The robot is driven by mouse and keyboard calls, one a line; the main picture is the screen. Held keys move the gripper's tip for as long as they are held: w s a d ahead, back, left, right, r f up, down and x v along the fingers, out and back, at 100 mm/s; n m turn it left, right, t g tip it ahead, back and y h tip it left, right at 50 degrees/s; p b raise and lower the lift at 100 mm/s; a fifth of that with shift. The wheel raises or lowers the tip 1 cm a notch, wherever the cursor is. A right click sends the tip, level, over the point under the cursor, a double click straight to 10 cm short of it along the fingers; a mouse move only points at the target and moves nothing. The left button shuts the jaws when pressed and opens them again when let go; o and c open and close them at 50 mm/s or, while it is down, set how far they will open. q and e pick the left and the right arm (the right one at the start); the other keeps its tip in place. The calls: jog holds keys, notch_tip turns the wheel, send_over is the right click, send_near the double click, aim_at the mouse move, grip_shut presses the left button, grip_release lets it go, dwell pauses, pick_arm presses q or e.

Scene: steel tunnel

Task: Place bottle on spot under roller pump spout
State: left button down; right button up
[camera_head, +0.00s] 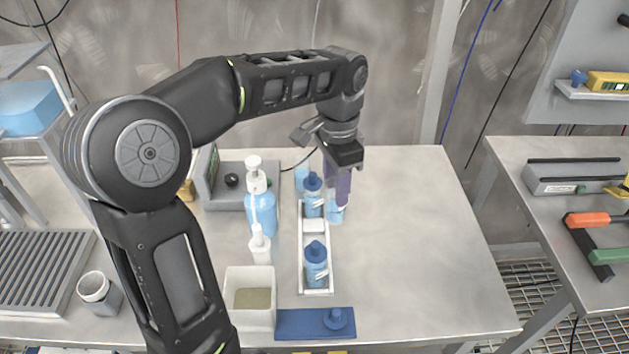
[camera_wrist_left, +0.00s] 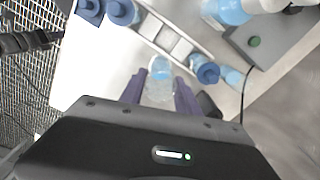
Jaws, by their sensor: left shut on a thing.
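My left gripper (camera_head: 338,200) points down over the table, right of the white rack. Its purple fingers are shut on a clear bottle with light-blue contents (camera_head: 336,214). In the left wrist view the bottle (camera_wrist_left: 158,84) is upright between the fingertips (camera_wrist_left: 160,92), with no blue cap visible on it. The grey machine that looks like the roller pump (camera_head: 236,190) stands behind left of the gripper; its grey body with a green button (camera_wrist_left: 254,42) also shows in the left wrist view. Its spout and the spot under it cannot be made out. My right gripper is not in view.
A white rack (camera_head: 302,262) holds blue-capped bottles (camera_head: 316,268). Left of it stand pump dispensers (camera_head: 261,212) and a cream bin (camera_head: 232,312). A blue plate (camera_head: 290,324) with a blue cap lies in front. The table (camera_head: 420,240) is clear to the right.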

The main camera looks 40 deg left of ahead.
pick_arm(q)
jog(key=w+d+f+n, duration=0.5)
jog(key=w+d+n, duration=0.1)
jog(key=d, duration=0.3)
jog(key=shift+w+d, duration=0.3)
jog(key=shift+w, duration=0.2)
